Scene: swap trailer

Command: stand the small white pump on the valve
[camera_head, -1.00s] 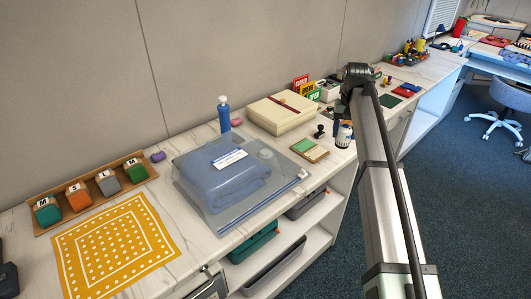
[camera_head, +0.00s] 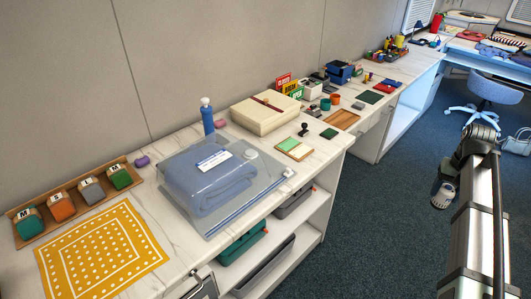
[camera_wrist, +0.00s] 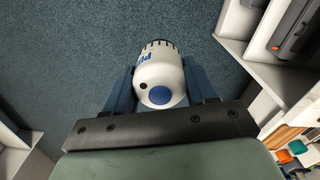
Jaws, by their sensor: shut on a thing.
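The small white pump (camera_head: 442,195) is between the fingers of my gripper (camera_head: 446,186), out over the floor to the right of the counter. In the wrist view my gripper (camera_wrist: 160,90) is shut on the pump (camera_wrist: 158,72), a rounded white body with a blue disc, blue lettering and a dark slotted rim. The valve (camera_head: 251,154) is a small pale round piece on the upper right part of a clear bag (camera_head: 232,205) holding a folded blue blanket. The bag lies on the counter, well to the left of my gripper. Nothing stands on the valve.
A blue bottle (camera_head: 207,118) and a cream box (camera_head: 265,113) stand behind the bag. A green-and-tan pad (camera_head: 295,148), a dark stamp (camera_head: 304,130) and an empty wooden tray (camera_head: 342,120) lie to its right. Open shelves with bins are below.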

